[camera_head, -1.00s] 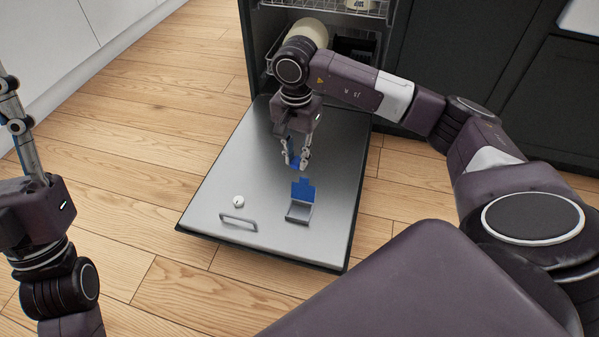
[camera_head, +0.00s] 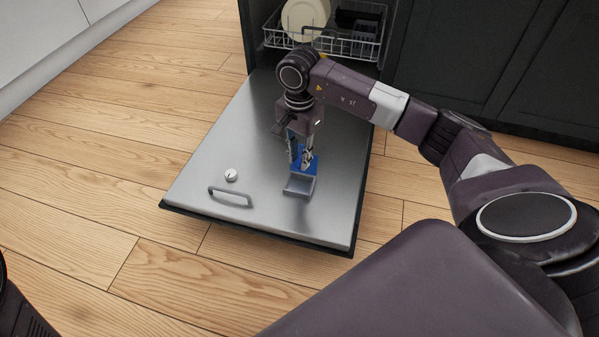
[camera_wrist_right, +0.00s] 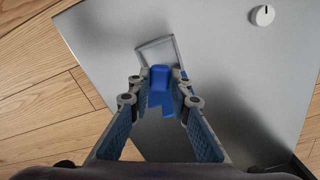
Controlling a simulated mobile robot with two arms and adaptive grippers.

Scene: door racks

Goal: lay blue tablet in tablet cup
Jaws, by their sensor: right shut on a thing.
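The tablet cup (camera_head: 299,186) is a small grey tray on the inner face of the lowered dishwasher door. Its blue lid (camera_head: 313,166) stands open on the side toward the machine. My right gripper (camera_head: 300,166) points down just behind the cup, in front of part of the lid. In the right wrist view it is shut on the blue tablet (camera_wrist_right: 160,78), a small block between the fingertips. The grey cup frame (camera_wrist_right: 155,48) shows just beyond the tablet there. Height above the cup is hard to tell. My left gripper is out of view.
The lowered door (camera_head: 210,160) has a white round knob (camera_head: 231,175) and a grey bar handle (camera_head: 230,197) left of the cup. A rack (camera_head: 365,48) with a pale plate (camera_head: 304,18) stands inside the machine. Wooden floor around the door is clear.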

